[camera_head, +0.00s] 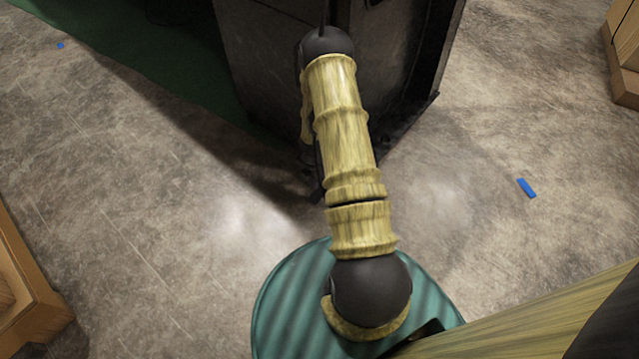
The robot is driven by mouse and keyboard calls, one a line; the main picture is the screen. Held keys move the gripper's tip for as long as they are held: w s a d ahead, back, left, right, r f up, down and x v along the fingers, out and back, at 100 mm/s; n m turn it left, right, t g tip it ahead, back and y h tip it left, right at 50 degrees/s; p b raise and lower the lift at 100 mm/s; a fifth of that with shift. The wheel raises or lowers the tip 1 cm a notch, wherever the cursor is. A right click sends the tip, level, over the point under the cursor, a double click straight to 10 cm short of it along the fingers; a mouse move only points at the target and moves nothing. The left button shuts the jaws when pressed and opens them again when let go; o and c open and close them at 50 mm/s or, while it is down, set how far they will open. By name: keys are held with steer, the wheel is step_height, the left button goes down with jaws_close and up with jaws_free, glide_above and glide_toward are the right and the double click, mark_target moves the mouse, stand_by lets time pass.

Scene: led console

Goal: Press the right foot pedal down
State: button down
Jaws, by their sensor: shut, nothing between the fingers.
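The dark console (262,75) stands at the top centre, one corner toward me. No foot pedal can be made out; the foot of the console is in shadow and partly behind my arm. My arm reaches up the middle of the picture, bends at a dark joint and comes back down behind itself. A dark end part that looks like my gripper (316,188) shows low beside the arm, near the foot of the console. Most of it is hidden, and it appears shut and empty. I cannot tell whether it touches anything.
A green mat (165,75) lies left of the console. Small blue pieces lie on the floor at the right (527,187) and far left (60,45). Wooden furniture stands at the lower left (30,300) and upper right (625,60). The grey floor between is clear.

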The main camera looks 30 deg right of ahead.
step_height(320, 180, up, 4)
steer(key=p, duration=0.3)
steer(key=shift+f, duration=0.1)
stand_by(0.6)
